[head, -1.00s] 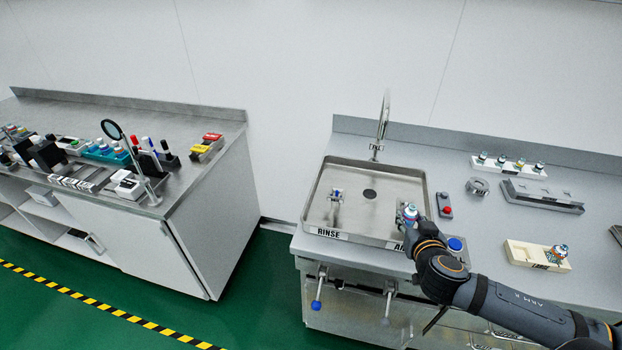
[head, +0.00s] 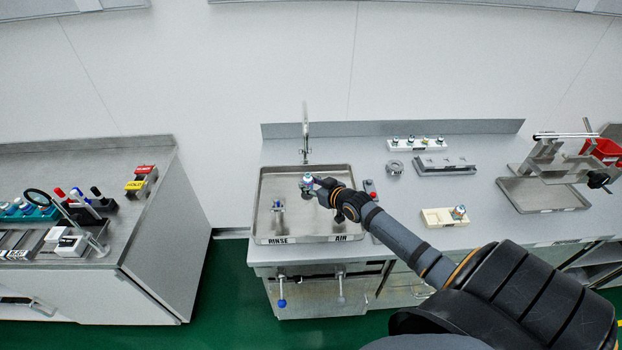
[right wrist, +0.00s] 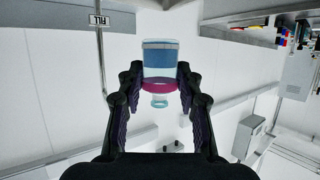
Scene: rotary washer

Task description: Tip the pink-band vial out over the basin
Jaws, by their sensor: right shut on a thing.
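My right gripper (head: 309,184) is over the basin (head: 266,225), right of its middle. In the right wrist view, my right gripper (right wrist: 160,86) is shut on the pink-band vial (right wrist: 158,58). The vial has blue contents, a pink band between the fingers and a narrow clear neck toward the picture's bottom. The vial also shows small in the head view (head: 307,178); its tilt is hard to tell there. The basin is a shallow steel tray labelled RINSE and AIR along its front. My gripper and arm hide part of it. My left gripper is not in view.
A tap (head: 305,135) rises behind the basin. A small blue-topped fitting (head: 278,205) stands in its left part. A pale holder (head: 436,218) with a vial, a white rack (head: 416,144) and a grey block (head: 445,166) stand to the right. Another bench (head: 150,230) is left, across a gap.

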